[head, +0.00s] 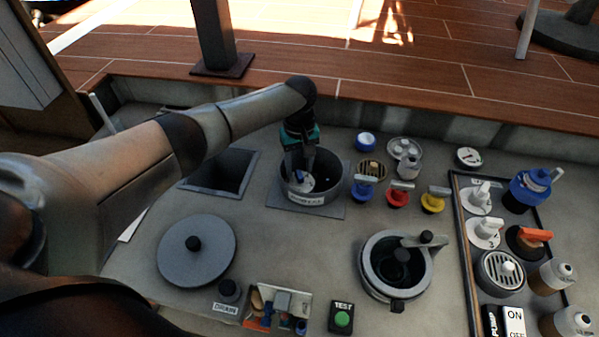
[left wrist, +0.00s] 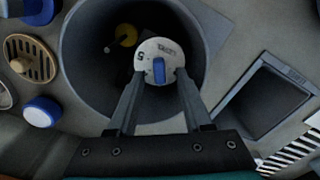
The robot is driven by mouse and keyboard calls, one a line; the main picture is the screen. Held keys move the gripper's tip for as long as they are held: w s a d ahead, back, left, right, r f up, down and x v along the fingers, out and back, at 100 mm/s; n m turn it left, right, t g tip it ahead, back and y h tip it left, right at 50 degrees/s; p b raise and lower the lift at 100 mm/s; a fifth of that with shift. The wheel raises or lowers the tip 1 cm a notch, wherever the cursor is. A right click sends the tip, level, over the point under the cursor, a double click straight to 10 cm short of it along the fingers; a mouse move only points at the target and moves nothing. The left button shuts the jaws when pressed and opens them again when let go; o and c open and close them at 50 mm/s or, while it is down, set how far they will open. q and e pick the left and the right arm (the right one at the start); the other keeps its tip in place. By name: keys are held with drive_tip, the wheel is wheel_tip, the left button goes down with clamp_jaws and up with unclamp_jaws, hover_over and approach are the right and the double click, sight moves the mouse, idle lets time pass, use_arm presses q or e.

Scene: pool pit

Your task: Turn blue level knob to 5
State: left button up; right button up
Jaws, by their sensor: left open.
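The blue level knob (left wrist: 159,69) is a blue bar on a white round dial (left wrist: 150,52) with a 5 at its left edge, in the left wrist view. It sits inside a dark round well (left wrist: 90,75), whose rim also shows in the head view (head: 320,199). My left gripper (head: 299,172) reaches down into this well. In the left wrist view my left gripper (left wrist: 160,80) is open, one finger on each side of the blue bar. I cannot tell whether the fingers touch it. My right gripper is not in view.
A yellow piece (left wrist: 124,35) lies deeper in the well. A square pit (head: 222,170) is left of the well. Blue, red (head: 398,198) and yellow valves stand to its right. A round lid (head: 196,250) and an open pot (head: 397,264) are nearer.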

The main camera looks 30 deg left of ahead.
use_arm(q)
drive_tip(key=shift+f, duration=0.9)
clamp_jaws()
